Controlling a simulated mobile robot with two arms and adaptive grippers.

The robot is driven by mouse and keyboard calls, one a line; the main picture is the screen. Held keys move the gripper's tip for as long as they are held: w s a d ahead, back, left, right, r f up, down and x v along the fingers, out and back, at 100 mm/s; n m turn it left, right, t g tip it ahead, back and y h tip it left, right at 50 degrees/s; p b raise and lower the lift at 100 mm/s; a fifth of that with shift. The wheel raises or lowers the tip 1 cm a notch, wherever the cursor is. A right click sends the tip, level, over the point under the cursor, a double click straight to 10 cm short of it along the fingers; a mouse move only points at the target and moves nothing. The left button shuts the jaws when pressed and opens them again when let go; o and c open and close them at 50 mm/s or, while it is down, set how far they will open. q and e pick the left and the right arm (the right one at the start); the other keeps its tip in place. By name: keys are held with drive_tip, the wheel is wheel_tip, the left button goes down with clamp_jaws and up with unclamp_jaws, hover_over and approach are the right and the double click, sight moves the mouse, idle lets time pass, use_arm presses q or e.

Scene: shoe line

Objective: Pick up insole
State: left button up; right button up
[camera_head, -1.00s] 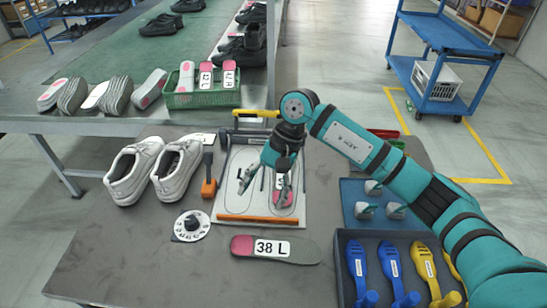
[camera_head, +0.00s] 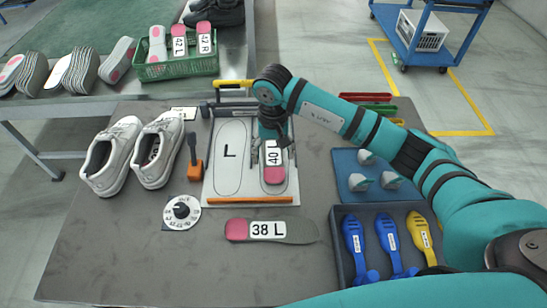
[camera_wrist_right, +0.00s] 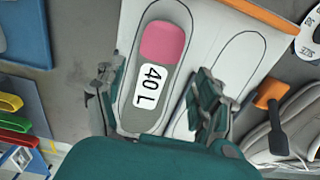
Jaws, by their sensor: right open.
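A grey insole with a pink heel, labelled 40 L in the right wrist view (camera_wrist_right: 148,88), lies on the right outline of a white board (camera_head: 236,188). It also shows in the head view (camera_head: 274,176), its far end hidden by my gripper. My right gripper (camera_head: 273,138) is over that far end. In the wrist view its open fingers (camera_wrist_right: 155,98) stand on either side of the labelled part, with nothing clearly held. A second insole, 38 L (camera_head: 236,230), lies flat on the table in front of the board. My left gripper is not in view.
A blue mat (camera_head: 350,195) and a dark tray (camera_head: 340,215) of coloured tools are at right. A green crate (camera_head: 180,69) stands behind. The table's front left is clear.

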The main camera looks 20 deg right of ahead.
sight(274, 168)
drive_tip(key=shift+f, duration=0.5)
drive_tip(key=f, duration=0.1)
drive_tip(key=f+p, duration=0.1)
drive_tip(key=f, duration=0.2)
drive_tip(key=shift+s+f+p, duration=0.2)
drive_tip(key=shift+s+p, duration=0.05)
drive_tip(key=shift+p, duration=0.05)
drive_tip(key=shift+f, duration=0.35)
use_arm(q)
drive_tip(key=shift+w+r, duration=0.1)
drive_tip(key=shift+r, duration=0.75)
use_arm(e)
drive_tip(key=shift+c, duration=0.3)
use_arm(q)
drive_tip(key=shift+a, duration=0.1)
use_arm(e)
drive_tip(key=c, duration=0.8)
drive_tip(key=shift+w+r, duration=0.1)
